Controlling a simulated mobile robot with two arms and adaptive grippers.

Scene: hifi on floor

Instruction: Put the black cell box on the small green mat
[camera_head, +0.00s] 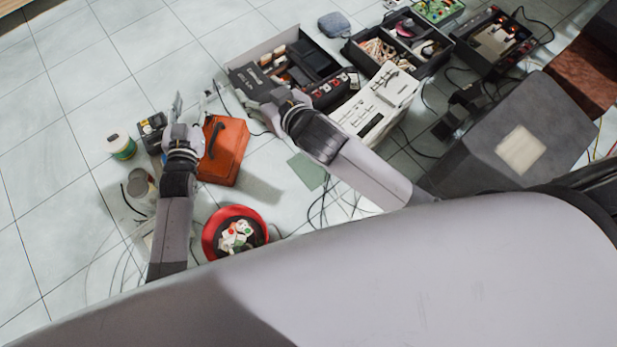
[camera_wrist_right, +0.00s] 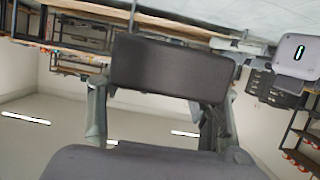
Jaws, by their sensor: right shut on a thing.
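The black cell box (camera_head: 248,77) is held in my right gripper (camera_head: 261,97), beside the crates at the upper middle of the head view. In the right wrist view the box (camera_wrist_right: 170,68) spans the space between the fingers of the right gripper (camera_wrist_right: 160,100), which is shut on it. The small green mat (camera_head: 308,171) lies flat and bare on the floor, below my right forearm in the picture. My left gripper (camera_head: 190,106) is open and appears empty, just left of an orange case; its fingertips are small in the view.
The orange case (camera_head: 222,150) and a red bowl of small parts (camera_head: 212,236) stand left of the mat. Loose cables (camera_head: 325,208) lie below it. Open crates (camera_head: 400,42), a white device (camera_head: 378,103) and a large grey box (camera_head: 520,135) fill the right.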

